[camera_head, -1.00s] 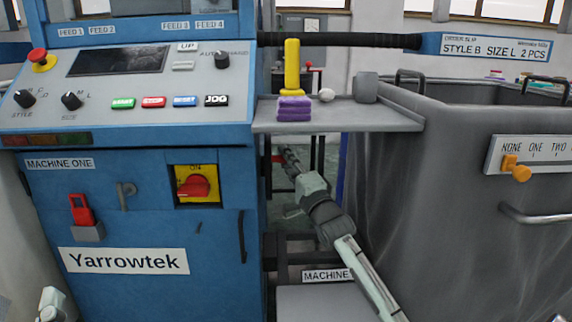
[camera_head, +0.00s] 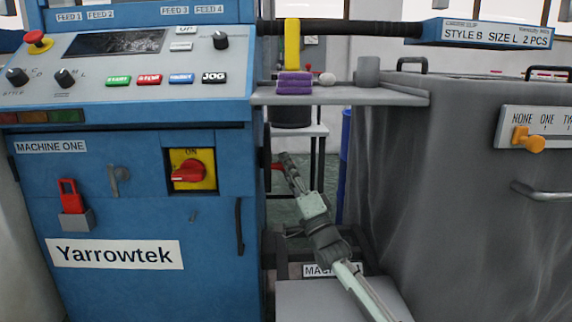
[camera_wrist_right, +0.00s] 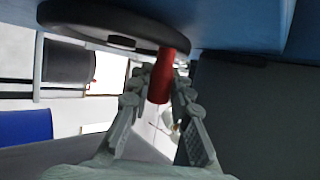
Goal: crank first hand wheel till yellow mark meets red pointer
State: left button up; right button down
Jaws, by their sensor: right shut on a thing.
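The first hand wheel shows edge-on as a dark rim (camera_head: 265,145) on the right side of the blue machine. In the right wrist view the wheel (camera_wrist_right: 90,18) is a black disc at the top, with a red crank handle (camera_wrist_right: 159,86) sticking out from it. My right gripper (camera_head: 285,160) is at the handle, and in the wrist view its two fingers (camera_wrist_right: 161,76) are closed around the red handle, one on each side. The yellow mark and the red pointer cannot be made out in either view. My left gripper is not in view.
A grey shelf (camera_head: 340,97) with purple folded pieces (camera_head: 294,84) juts out above my right arm. A large grey bin (camera_head: 450,190) stands close on the right. The machine's red rotary switch (camera_head: 188,172) is left of the wheel. A narrow gap lies between machine and bin.

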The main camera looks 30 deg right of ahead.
jog(key=shift+s+a+f, duration=0.1)
jog(key=shift+a+f, duration=0.05)
jog(key=shift+f, duration=0.3)
jog(key=c, duration=1.4)
grip_release()
jog(key=shift+r, duration=0.1)
jog(key=shift+s+f, duration=0.4)
jog(key=s+f, duration=0.2)
jog(key=s, duration=1.3)
jog(key=shift+s+a, duration=0.15)
jog(key=shift+a, duration=0.2)
jog(key=shift+f, duration=0.1)
